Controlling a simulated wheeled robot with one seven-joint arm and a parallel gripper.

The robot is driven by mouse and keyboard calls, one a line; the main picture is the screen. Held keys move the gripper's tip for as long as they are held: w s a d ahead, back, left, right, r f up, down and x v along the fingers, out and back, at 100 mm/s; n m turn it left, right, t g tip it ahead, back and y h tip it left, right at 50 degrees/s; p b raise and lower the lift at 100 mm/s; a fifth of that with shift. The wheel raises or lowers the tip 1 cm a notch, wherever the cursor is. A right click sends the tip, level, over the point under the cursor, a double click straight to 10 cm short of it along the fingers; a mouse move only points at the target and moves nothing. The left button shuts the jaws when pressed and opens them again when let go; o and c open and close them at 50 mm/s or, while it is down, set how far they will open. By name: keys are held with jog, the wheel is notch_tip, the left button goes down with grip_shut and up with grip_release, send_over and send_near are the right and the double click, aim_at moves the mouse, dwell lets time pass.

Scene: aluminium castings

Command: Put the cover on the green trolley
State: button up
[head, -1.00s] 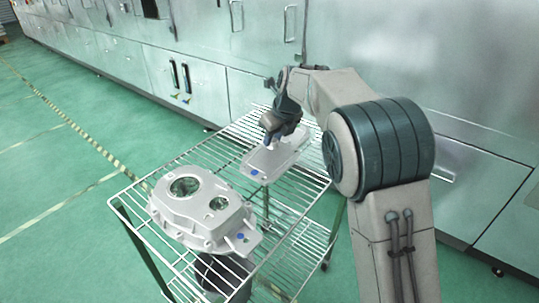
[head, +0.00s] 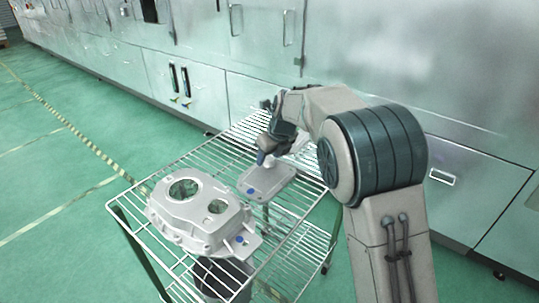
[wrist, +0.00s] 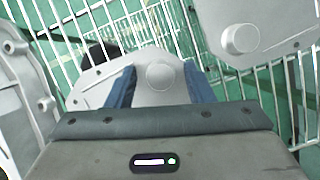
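A flat light-grey cover (head: 264,184) with a round boss and a blue dot sits over the wire top shelf of the trolley (head: 172,164), apparently resting on it. My gripper (head: 267,156) is just above this cover. In the wrist view the blue fingers of my gripper (wrist: 160,82) stand apart on either side of the boss of the cover (wrist: 102,92), with a gap on both sides. A second grey plate with a boss (wrist: 275,25) shows at the upper right of the wrist view; in the head view my arm mostly hides that area.
A large grey housing (head: 172,212) with round openings stands on the near left of the shelf; its edge shows in the wrist view (wrist: 20,85). A dark bin (head: 222,277) is below. Metal cabinets (head: 400,60) line the back. Green floor at the left is clear.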

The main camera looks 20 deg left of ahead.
jog(key=p+v, duration=0.1)
jog(key=v, duration=1.1)
jog(key=s+d+f+n+h, duration=0.1)
jog(key=s+d+n, duration=0.8)
jog(key=d, duration=0.3)
jog(key=s+d+f+n+h, duration=0.1)
jog(key=s+d+n, duration=0.7)
jog(key=d, duration=0.4)
jog(key=s+d+f+n, duration=0.2)
jog(key=s+n, duration=0.2)
jog(key=s, duration=0.1)
jog(key=s+d+f+n+h, duration=0.1)
jog(key=s+d+f+n, duration=0.2)
jog(key=s, duration=0.3)
jog(key=shift+d+n, duration=0.15)
jog(key=shift+n, duration=0.65)
jog(key=w+p+v, duration=0.1)
jog(key=p+v, duration=0.6)
jog(key=shift+w+r+h, duration=0.3)
jog(key=shift+r, duration=0.05)
